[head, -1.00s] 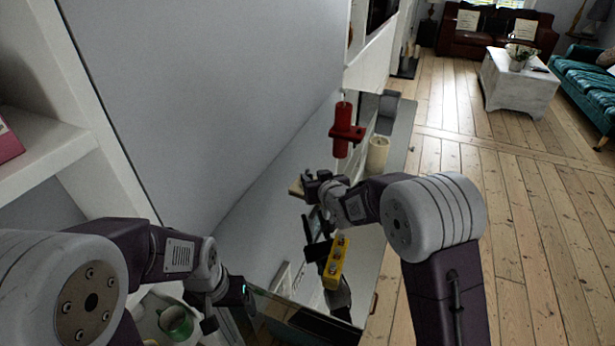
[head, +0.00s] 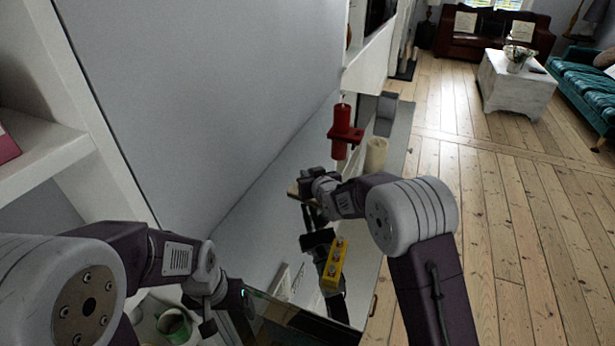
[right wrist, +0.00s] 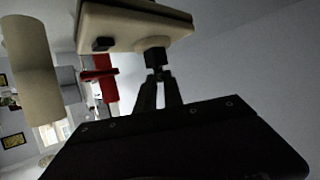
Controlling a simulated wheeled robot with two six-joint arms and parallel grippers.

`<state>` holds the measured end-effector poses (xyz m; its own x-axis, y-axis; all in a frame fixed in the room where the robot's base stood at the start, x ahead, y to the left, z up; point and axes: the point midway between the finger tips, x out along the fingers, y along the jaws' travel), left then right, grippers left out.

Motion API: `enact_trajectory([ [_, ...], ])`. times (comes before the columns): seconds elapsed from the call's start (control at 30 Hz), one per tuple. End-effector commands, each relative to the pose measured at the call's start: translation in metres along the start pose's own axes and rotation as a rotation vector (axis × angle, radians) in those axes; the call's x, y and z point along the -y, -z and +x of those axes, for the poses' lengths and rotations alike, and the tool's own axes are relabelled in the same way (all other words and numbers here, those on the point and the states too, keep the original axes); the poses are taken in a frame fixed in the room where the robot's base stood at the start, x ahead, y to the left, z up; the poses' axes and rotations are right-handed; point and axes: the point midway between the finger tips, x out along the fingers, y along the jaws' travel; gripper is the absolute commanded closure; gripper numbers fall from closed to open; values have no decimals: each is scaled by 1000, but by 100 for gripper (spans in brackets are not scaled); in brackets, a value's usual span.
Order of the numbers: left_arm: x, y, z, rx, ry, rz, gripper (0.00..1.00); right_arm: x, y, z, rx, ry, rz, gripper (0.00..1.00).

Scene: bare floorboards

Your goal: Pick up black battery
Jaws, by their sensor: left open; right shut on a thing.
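My right gripper (right wrist: 158,84) is shut on a small black block, which I take to be the black battery (right wrist: 155,60). In the right wrist view the block sits at the fingertips, right against the underside of a cream box (right wrist: 130,28); I cannot tell whether they touch. In the head view the right gripper (head: 308,186) is above the pale counter, beside the cream box (head: 292,190), and the battery is hidden there. My left gripper (head: 228,312) is open and empty at the lower left, near a green mug (head: 174,326).
A red candle-like object (head: 342,140) and a cream cylinder (head: 376,155) stand beyond the right gripper. A yellow block (head: 335,268) and dark items lie nearer on the counter (head: 245,225). A grey wall borders the left; open floorboards (head: 530,220) lie to the right.

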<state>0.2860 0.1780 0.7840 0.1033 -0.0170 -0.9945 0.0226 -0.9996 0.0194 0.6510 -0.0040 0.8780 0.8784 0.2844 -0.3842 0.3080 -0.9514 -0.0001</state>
Motion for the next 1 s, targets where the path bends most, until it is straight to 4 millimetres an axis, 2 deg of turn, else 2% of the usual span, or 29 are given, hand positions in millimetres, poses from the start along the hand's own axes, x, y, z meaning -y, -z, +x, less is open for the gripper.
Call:
enact_trajectory([
  [0.13,0,0,-5,0,0,0,16,0,17,-6,-4,0,0,100],
  [0.27,0,1,-10,0,0,0,16,0,42,-17,-7,0,0,100],
  [0.37,0,2,-16,0,0,0,16,-21,54,-14,-4,-4,0,100],
  [0.47,-1,3,-30,0,0,0,16,-41,71,-13,-3,-4,-1,100],
  [0.7,-2,8,-76,0,0,0,16,-89,109,-10,-1,-4,1,100],
  [0.83,-2,9,-87,0,0,0,16,-102,116,-7,-2,-2,0,100],
  [1.0,-2,9,-90,0,0,0,16,-110,117,-5,-1,-1,0,100],
])
